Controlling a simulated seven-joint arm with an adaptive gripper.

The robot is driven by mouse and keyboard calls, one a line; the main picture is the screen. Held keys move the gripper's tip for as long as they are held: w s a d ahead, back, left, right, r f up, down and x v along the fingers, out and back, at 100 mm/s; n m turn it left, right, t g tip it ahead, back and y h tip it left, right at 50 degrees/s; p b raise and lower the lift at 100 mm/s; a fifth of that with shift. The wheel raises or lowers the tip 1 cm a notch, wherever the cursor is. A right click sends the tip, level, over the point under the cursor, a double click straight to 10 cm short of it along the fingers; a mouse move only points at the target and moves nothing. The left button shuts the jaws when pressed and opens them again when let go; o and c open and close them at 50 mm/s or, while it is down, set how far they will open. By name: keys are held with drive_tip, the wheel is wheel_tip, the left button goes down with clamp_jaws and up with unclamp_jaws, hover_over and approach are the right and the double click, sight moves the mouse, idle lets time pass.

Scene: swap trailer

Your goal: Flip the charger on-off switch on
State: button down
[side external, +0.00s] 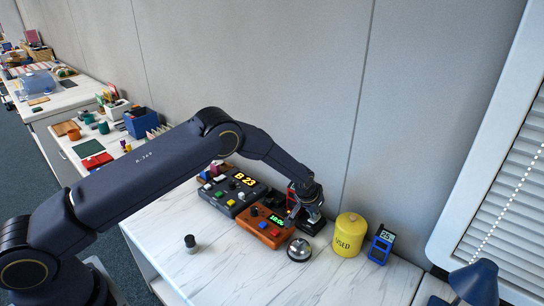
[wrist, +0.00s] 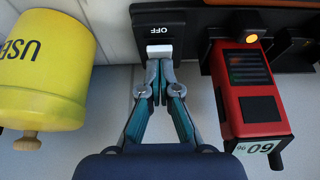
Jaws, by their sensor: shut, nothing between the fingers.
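The charger (wrist: 195,18) runs along the top of the wrist view, with a black switch plate (wrist: 145,16) at its left end. The plate reads OFF, upside down in this view, and has a white switch (wrist: 159,48) at its lower edge. My gripper (wrist: 160,66) is shut and empty, its fingertips right at the white switch; I cannot tell whether they touch. A red device (wrist: 247,92) sits in the charger beside the gripper, under a lit amber light (wrist: 250,38). In the side external view my gripper (side external: 310,218) hides most of the charger.
A yellow USED canister (side external: 348,236) and a blue device (side external: 381,245) stand right of the gripper. A silver bell (side external: 299,249) is in front of it. An orange box with green digits (side external: 262,228) and a dark button panel (side external: 233,192) lie left. The front tabletop is mostly clear.

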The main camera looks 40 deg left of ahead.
drive_tip(key=shift+s, duration=0.1)
idle(0.3)
drive_tip(key=v, duration=1.4)
drive_tip(key=shift+w+r, duration=0.1)
drive_tip(key=shift+w, duration=0.1)
drive_tip(key=shift+w+a+r, duration=0.1)
drive_tip(key=shift+w+a, duration=0.05)
drive_tip(key=shift+w, duration=0.4)
drive_tip(key=x, duration=1.4)
drive_tip(key=shift+s, duration=0.15)
